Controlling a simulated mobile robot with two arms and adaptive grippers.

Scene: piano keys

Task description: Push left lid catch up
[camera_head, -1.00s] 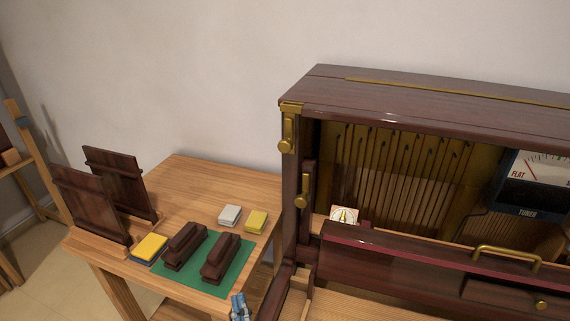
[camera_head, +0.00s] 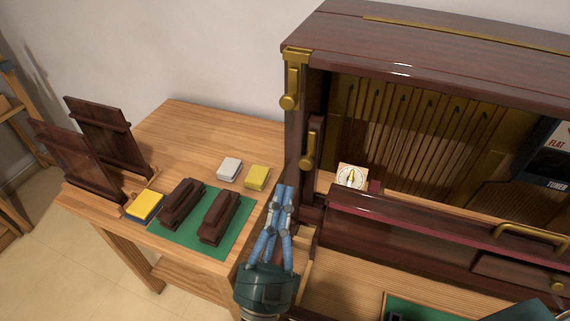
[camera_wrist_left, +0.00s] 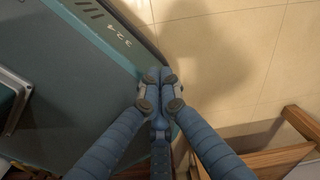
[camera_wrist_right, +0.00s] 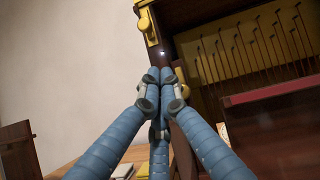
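On the piano's left post, a brass catch (camera_head: 292,78) with a round knob at its lower end hangs under the lid's corner. It also shows at the top of the right wrist view (camera_wrist_right: 149,27). A second brass catch (camera_head: 309,146) sits lower on the inner upright, its knob also at the bottom. My right gripper (camera_head: 285,188) is blue, its fingers together and empty, pointing up below and left of both catches, apart from the upper one. My left gripper (camera_wrist_left: 160,74) is shut and empty over the floor beside my base; the head view does not show it.
A wooden table (camera_head: 185,125) left of the piano holds a green mat (camera_head: 165,235), dark blocks, and yellow and white pads. The piano's front rail (camera_head: 420,225) and brass handle (camera_head: 535,234) lie right of my right gripper. Bare wall is behind.

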